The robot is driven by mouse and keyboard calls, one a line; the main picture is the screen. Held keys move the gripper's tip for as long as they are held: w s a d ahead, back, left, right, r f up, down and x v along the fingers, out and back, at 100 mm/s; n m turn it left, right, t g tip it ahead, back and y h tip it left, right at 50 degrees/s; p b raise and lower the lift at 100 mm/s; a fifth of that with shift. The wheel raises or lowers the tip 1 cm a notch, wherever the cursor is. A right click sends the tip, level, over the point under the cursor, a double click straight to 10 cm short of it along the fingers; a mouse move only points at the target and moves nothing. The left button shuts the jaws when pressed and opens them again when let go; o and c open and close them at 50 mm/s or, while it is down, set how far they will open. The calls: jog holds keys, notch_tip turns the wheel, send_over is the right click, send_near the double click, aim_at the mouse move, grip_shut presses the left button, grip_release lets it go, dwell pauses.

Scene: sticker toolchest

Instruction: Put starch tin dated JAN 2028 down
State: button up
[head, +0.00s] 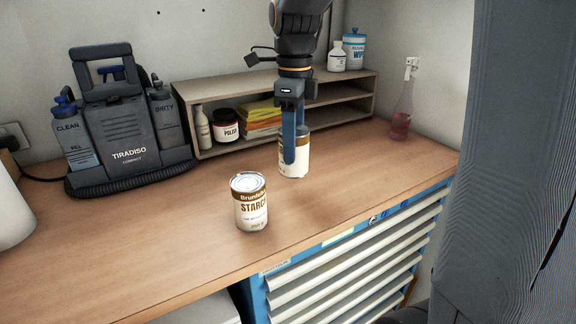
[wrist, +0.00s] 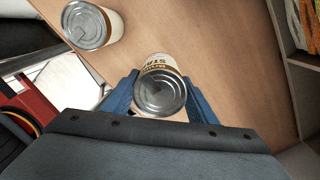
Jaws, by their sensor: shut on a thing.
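My gripper (wrist: 160,92) is shut on a starch tin (wrist: 160,94), with one blue finger on each side of it in the wrist view. In the head view my gripper (head: 290,150) points down and the held tin (head: 298,163) is upright, partly covered by a finger. It is at or just above the wooden top; I cannot tell if it touches. A second starch tin (head: 250,206) stands upright nearer the front, and it also shows at the upper left of the wrist view (wrist: 92,24). No date is readable on either tin.
A wooden shelf (head: 188,92) behind my gripper holds a polish jar (head: 226,126) and folded cloths (head: 262,117). A spray bottle (head: 404,100) stands at the back right. A grey TIRADISO machine (head: 125,135) stands at the left. The worktop (head: 370,170) is clear to the right.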

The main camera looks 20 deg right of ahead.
jog(key=shift+f+p, duration=0.7)
jog(key=shift+f, duration=2.25)
jog(key=shift+f, duration=0.15)
jog(key=o, duration=1.3)
